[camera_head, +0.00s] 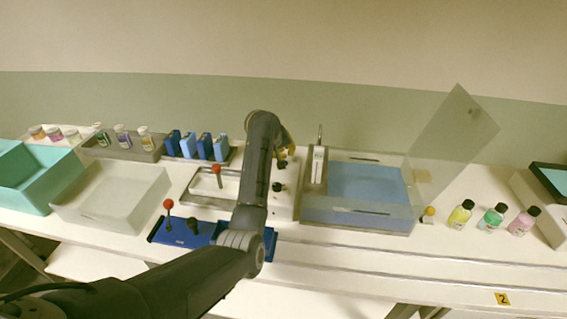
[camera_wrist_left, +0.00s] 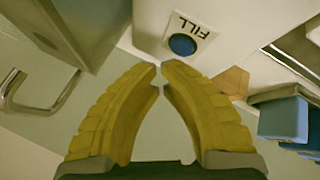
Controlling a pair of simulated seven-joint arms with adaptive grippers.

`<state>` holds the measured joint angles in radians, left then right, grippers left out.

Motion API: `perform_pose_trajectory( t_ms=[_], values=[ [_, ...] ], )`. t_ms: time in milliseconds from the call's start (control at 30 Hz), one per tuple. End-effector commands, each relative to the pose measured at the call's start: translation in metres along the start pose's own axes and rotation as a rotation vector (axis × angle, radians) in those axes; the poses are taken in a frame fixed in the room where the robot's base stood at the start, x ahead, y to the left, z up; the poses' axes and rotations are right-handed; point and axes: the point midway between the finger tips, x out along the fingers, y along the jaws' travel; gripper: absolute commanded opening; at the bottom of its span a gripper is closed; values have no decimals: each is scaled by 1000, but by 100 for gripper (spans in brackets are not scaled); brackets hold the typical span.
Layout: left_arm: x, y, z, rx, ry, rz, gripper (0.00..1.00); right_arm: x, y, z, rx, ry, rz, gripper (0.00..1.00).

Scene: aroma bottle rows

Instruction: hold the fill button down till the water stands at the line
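The blue round fill button (camera_wrist_left: 182,44) sits on a white plate marked FILL in the left wrist view, just beyond my fingertips. My left gripper (camera_wrist_left: 160,70) has yellow fingers with tips almost together and nothing between them. The tips look close to the button, but I cannot tell whether they touch it. In the head view my left gripper (camera_head: 285,147) is partly hidden by its arm, left of the clear-walled basin (camera_head: 310,212) with a blue area inside. I cannot make out a fill line or the water's height. My right gripper is out of view.
A clear raised panel (camera_head: 455,145) stands at the basin's right. Small coloured bottles (camera_head: 492,217) stand farther right. Blue blocks (camera_head: 197,146), a pale tray (camera_head: 110,192) and a teal box (camera_head: 40,180) lie left. A red-knobbed lever (camera_head: 168,205) stands on a blue base.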

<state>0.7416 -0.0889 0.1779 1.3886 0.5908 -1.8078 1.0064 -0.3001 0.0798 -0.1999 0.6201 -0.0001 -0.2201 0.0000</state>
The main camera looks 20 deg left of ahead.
Motion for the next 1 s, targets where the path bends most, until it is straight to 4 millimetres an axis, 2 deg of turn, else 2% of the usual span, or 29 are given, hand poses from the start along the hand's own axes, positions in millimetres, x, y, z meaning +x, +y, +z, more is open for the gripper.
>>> perform_pose_trajectory(
  t_ms=[1000],
  values=[
    [8,-4,5,-1,0,0,0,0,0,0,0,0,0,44]
  ],
)
